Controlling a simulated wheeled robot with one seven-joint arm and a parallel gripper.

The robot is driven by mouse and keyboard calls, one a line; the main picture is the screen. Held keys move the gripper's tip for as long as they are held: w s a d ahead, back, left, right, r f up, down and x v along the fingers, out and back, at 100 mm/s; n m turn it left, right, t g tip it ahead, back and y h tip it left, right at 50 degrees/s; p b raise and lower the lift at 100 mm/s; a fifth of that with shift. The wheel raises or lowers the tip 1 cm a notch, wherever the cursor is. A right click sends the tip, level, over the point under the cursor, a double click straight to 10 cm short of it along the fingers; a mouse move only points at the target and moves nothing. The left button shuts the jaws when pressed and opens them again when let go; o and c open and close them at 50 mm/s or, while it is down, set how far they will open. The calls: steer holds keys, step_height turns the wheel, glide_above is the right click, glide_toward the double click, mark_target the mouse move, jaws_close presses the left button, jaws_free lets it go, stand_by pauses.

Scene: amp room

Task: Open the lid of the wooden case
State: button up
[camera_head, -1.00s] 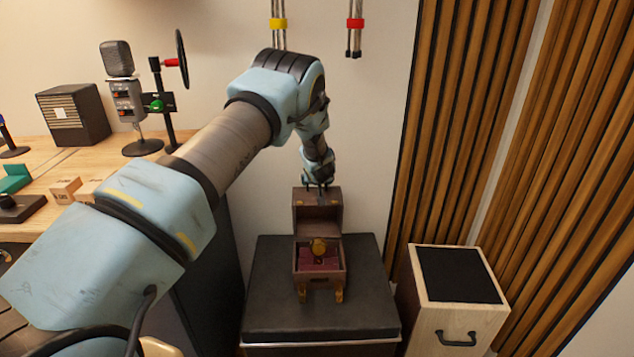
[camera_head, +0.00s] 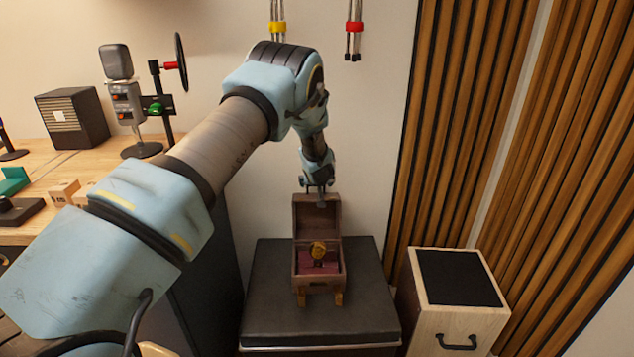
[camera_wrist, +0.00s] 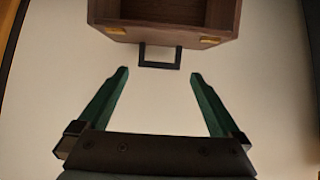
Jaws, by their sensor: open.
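The wooden case (camera_head: 300,283) is a small dark brown box with gold feet, standing on a black-topped stand. Its lid (camera_head: 301,218) is raised and stands up at the back, showing its hollow inside. A round gold piece (camera_head: 318,250) shows over a dark red lining inside the case. My gripper (camera_head: 318,187) is just above the lid's upper edge. In the wrist view, my gripper (camera_wrist: 158,75) is open and empty. The lid's wooden edge (camera_wrist: 165,30) with gold corners and a black square handle (camera_wrist: 160,65) lies ahead, between and beyond the fingertips, apart from them.
The black-topped stand (camera_head: 270,310) has bare room around the case. A pale box with a black top (camera_head: 455,275) stands to its right, near slatted wood panels (camera_head: 450,130). A desk with a microphone (camera_head: 117,62) is at left. Cables (camera_head: 354,30) hang on the wall.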

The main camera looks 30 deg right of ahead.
steer(key=b+v, duration=0.1)
steer(key=v, duration=0.8)
steer(key=shift+s+r+b, duration=0.1)
steer(key=shift+b, duration=0.2)
